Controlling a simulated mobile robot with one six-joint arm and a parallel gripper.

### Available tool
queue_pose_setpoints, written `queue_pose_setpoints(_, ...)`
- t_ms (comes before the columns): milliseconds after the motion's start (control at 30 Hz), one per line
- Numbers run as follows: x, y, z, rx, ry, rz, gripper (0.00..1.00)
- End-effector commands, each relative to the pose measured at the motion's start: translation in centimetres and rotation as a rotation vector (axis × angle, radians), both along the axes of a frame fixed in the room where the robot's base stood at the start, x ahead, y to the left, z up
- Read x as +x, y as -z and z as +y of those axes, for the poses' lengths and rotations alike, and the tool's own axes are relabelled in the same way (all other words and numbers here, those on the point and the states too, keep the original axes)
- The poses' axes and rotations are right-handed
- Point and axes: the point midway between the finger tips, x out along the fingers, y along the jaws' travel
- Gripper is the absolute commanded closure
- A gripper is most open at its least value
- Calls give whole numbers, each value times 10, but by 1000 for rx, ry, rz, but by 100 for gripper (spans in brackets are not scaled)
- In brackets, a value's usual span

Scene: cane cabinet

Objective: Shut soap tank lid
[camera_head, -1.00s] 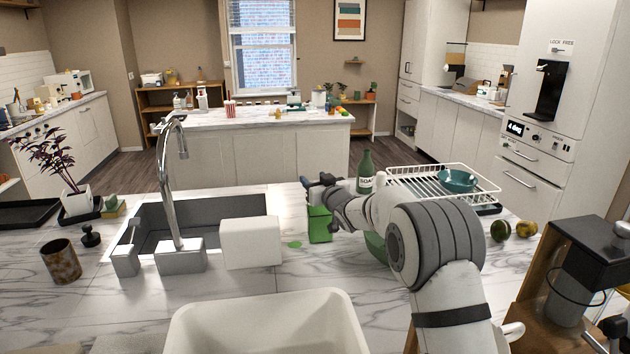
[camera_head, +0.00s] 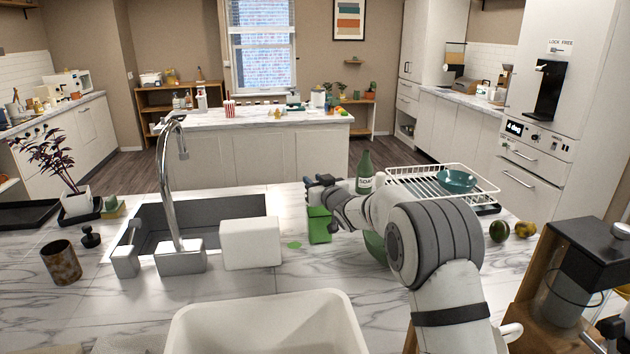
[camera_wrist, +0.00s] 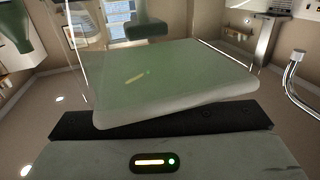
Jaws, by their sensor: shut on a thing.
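My gripper (camera_head: 322,182) is at the middle of the counter, right of the sink. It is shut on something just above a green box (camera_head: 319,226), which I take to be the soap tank. The arm hides part of the box.
A green soap bottle (camera_head: 365,176) stands behind my gripper, beside a white dish rack (camera_head: 425,180) with a teal bowl (camera_head: 457,181). The tap (camera_head: 168,190) and a white block (camera_head: 251,244) stand left. A green patch (camera_head: 294,245) lies on the counter.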

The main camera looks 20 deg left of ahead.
Motion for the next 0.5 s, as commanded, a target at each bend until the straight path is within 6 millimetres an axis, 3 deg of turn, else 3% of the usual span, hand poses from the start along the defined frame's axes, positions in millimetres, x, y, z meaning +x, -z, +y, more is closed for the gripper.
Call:
queue_pose_setpoints(333, 1, 4, 1, -19, 0, 36, 100)
queue_pose_setpoints(367, 1, 4, 1, -20, 0, 37, 73)
queue_pose_setpoints(500, 1, 4, 1, -19, 0, 37, 62)
